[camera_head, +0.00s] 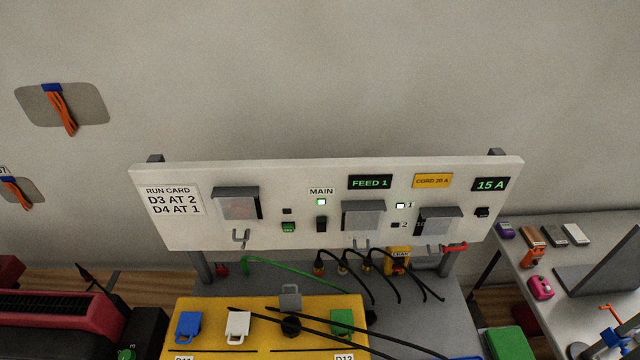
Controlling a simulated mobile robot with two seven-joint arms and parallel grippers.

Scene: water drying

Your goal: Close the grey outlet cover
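A white panel (285,240) stands upright across the middle of the view. It carries three boxes with dark grey tops and paler grey faces: a left one (237,205), a middle one (362,217) and a right one (438,224). Their tops stick out from the panel like small hoods. I cannot tell which is the grey outlet cover, nor clearly whether each is open or shut. A metal hook hangs below the left and middle boxes. Neither of my grippers shows in this view.
Black cords (385,275) and a green cord (290,266) hang between. A red toolbox-like object (60,310) is at left. A side table (520,248) with small items is at right.

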